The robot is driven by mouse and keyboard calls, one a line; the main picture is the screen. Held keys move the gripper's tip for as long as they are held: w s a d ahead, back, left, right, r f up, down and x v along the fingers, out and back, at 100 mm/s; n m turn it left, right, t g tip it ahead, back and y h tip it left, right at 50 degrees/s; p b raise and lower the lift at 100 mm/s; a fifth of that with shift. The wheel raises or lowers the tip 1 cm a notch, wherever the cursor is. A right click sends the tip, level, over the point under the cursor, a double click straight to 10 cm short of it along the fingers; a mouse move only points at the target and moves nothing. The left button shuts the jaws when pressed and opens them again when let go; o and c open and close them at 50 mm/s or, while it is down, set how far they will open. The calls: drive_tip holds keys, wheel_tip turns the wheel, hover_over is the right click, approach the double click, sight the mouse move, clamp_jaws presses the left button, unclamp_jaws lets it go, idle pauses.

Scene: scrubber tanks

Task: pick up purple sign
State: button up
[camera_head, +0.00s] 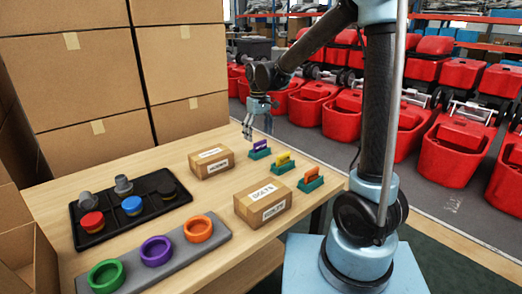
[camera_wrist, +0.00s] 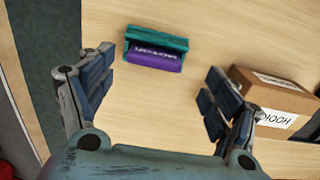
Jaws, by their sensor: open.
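The purple sign (camera_head: 260,145) stands in a teal holder (camera_head: 261,154) near the far edge of the wooden table. In the wrist view the purple sign (camera_wrist: 154,57) carries white lettering and sits in the teal holder (camera_wrist: 172,41). My gripper (camera_head: 247,131) is above the table, a little to the left of the sign. In the wrist view my gripper (camera_wrist: 158,88) has its fingers spread wide and nothing between them. The sign lies ahead of the fingertips, nearer the left finger.
A yellow sign (camera_head: 283,160) and an orange sign (camera_head: 311,174) stand in teal holders nearby. Two cardboard boxes (camera_head: 211,162) (camera_head: 262,200) lie on the table. A black tray (camera_head: 96,235) and a grey strip with colored rings (camera_head: 215,250) are at left. Large cartons (camera_head: 70,75) stand behind.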

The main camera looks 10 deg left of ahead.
sight(260, 143)
drive_tip(key=shift+w+d+f, duration=0.15)
drive_tip(key=shift+f, duration=1.2)
drive_tip(key=shift+w+d+f, duration=0.1)
drive_tip(key=shift+w+f, duration=0.05)
drive_tip(key=shift+f, duration=1.15)
drive_tip(key=c, duration=1.1)
